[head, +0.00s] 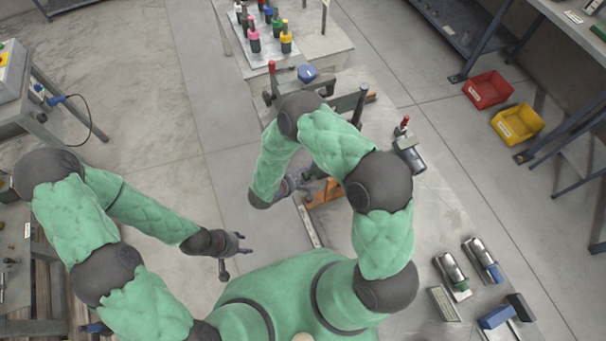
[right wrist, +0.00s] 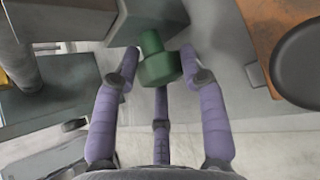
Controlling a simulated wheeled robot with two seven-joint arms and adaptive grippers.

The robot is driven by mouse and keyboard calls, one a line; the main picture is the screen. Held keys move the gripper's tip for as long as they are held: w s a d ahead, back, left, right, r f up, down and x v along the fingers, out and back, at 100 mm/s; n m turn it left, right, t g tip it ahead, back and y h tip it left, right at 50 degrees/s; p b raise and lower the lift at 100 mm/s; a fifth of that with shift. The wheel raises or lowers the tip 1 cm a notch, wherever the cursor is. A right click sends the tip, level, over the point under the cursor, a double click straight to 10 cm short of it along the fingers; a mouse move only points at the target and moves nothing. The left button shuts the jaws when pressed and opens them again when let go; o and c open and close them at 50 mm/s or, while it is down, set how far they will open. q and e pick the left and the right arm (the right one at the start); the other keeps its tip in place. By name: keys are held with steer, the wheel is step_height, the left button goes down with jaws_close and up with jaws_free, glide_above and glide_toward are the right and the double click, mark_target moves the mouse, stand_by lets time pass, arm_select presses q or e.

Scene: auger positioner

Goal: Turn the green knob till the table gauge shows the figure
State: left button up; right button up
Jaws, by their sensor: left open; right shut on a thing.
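The green knob (right wrist: 157,62) sits between the purple fingers of my right gripper (right wrist: 163,72) in the right wrist view. The gripper is shut on it, with a finger on either side and a third below. In the head view my right gripper (head: 297,183) is beside an orange bracket (head: 326,193), partly hidden by my right arm. My left gripper (head: 238,251) is open and empty, over the floor left of the work table. I cannot make out a gauge reading in either view.
In the right wrist view a dark round disc (right wrist: 303,62) stands at the right in front of the orange bracket. In the head view a bench with several coloured-top holders (head: 270,30) is at the back. Red (head: 488,89) and yellow (head: 517,123) bins lie at the right.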

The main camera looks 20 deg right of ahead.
steer(key=shift+d+r, duration=0.1)
steer(key=shift+r, duration=0.05)
steer(key=o, duration=0.9)
steer(key=shift+s, duration=0.1)
steer(key=shift+c, duration=0.2)
steer(key=shift+a+r, duration=0.2)
steer(key=shift+a, duration=0.15)
steer(key=v, duration=1.1)
steer(key=shift+s, duration=0.2)
steer(key=shift+r, duration=0.1)
